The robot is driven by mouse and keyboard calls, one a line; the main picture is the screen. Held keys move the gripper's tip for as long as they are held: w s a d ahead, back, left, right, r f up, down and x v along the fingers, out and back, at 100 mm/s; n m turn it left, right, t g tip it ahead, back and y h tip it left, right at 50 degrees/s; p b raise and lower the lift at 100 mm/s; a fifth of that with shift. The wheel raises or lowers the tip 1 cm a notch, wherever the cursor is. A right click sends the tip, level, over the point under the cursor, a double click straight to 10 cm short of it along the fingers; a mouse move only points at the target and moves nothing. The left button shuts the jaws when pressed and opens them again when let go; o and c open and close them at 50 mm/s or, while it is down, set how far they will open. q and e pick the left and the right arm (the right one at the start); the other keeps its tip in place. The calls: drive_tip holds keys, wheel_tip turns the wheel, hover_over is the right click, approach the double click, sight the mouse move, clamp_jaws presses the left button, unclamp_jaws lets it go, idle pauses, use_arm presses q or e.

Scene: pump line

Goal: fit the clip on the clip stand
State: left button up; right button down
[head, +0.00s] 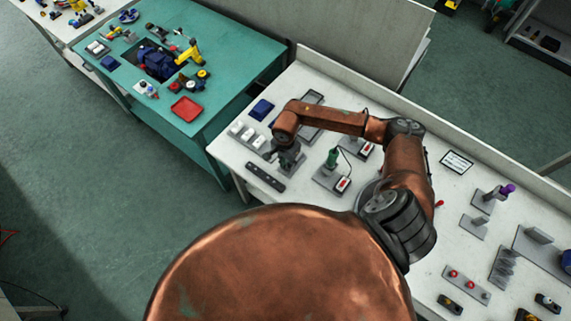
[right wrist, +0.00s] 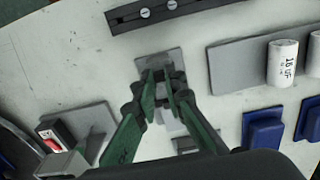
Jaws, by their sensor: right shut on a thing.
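My right gripper (head: 289,158) reaches down over the white bench. In the right wrist view its green fingers (right wrist: 166,92) are closed on a small dark grey piece, which I take to be the clip (right wrist: 168,87). The fingers hide most of it. Right below lies a grey base plate (right wrist: 152,62), which seems to be the clip stand; a lighter block shows between the fingers. I cannot tell whether the clip touches the stand. My left gripper is not in view.
A dark bar (head: 265,177) with light round heads lies close by. A grey plate with white cylinders (right wrist: 285,62) and blue blocks (right wrist: 263,129) stand beside the gripper. A fixture with a green part (head: 332,158) and a red-and-white switch (head: 342,184) stands to the right.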

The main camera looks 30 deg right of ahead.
drive_tip(key=shift+f, duration=0.1)
idle(0.5)
drive_tip(key=c, duration=1.9)
unclamp_jaws()
drive_tip(key=shift+r+p, duration=1.05)
drive_tip(key=shift+r, duration=1.95)
wheel_tip(320, 180, up, 12)
